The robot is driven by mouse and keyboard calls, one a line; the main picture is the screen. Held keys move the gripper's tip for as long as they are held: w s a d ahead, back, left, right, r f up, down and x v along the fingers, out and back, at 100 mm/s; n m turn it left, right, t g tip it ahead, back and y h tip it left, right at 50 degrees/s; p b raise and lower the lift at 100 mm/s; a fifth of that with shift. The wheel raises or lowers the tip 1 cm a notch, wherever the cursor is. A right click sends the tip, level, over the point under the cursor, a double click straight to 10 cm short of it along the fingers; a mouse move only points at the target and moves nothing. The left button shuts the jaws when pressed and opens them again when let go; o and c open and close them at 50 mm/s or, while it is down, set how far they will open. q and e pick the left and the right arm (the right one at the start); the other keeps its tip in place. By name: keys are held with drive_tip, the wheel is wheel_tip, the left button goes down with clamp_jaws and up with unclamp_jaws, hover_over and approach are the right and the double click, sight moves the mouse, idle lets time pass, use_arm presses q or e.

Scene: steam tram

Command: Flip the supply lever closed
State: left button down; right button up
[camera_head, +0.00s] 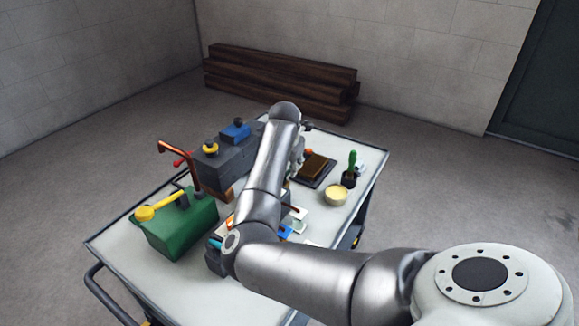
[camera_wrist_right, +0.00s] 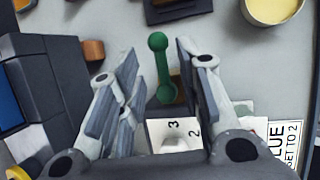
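A green lever (camera_wrist_right: 161,68) with rounded ends shows in the right wrist view, above a white plate (camera_wrist_right: 178,132) marked 3 and 2. I cannot read a label naming it the supply lever. My right gripper (camera_wrist_right: 157,52) is open, its two fingers on either side of the green lever. I see gaps on both sides, so it does not look gripped. In the head view my right gripper (camera_head: 297,158) is partly hidden behind my own arm, and the lever there is hidden. My left gripper is in neither view.
The trolley top (camera_head: 180,290) holds a green box (camera_head: 178,232) with a yellow handle, a dark grey block (camera_head: 222,165), a copper pipe (camera_head: 188,167), a dark tray (camera_head: 316,170), a cream-filled cup (camera_head: 336,195) and a green-handled brush (camera_head: 352,162). Timber beams (camera_head: 270,80) lie behind.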

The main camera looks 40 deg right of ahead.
drive_tip(key=v, duration=1)
drive_tip(key=shift+f, duration=0.15)
